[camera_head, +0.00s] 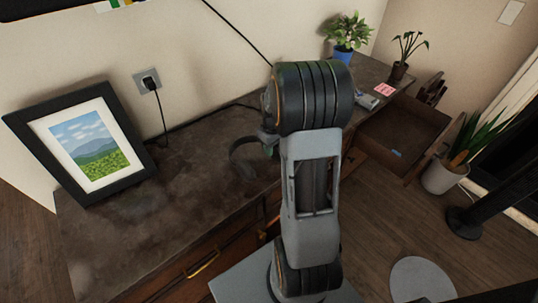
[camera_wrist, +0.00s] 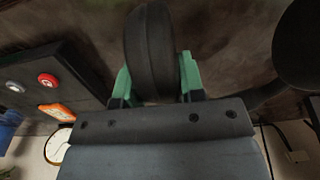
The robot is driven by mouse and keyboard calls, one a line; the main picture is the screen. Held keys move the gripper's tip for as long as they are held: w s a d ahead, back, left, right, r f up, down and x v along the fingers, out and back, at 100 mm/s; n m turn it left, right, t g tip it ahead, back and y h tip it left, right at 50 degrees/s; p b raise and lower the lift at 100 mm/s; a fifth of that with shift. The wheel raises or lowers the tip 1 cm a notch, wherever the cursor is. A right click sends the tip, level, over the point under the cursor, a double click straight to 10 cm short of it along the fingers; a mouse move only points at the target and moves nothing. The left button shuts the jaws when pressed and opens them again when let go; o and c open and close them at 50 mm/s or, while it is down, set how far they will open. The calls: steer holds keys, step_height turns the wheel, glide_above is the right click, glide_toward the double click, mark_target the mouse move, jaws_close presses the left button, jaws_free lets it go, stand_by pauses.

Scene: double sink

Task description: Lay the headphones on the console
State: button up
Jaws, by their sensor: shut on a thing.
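The dark headphones (camera_head: 243,160) are at the console's top, left of my arm in the head view; the arm hides part of them. In the wrist view a thick dark padded part of the headphones (camera_wrist: 150,45) stands between the green fingers of my gripper (camera_wrist: 156,78). My gripper is shut on it. Another dark rounded part (camera_wrist: 302,45), apparently of the headphones, shows at the right. The console (camera_head: 140,225) is a long dark-topped piece with wooden drawers. I cannot tell whether the headphones touch its top.
A framed landscape picture (camera_head: 88,143) leans at the console's left end. A plugged-in cord hangs from the wall outlet (camera_head: 147,80). A plant in a blue pot (camera_head: 345,42), a smaller plant (camera_head: 404,57) and a pink note (camera_head: 384,89) are at the far end. The console's left top is clear.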

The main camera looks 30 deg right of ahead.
steer(key=shift+w+a+f, duration=0.4)
steer(key=shift+a+f, duration=0.05)
steer(key=shift+f, duration=0.2)
steer(key=shift+w+a+f, duration=0.1)
steer(key=shift+f, duration=1.6)
steer(key=o, duration=1)
steer(key=shift+f, duration=0.15)
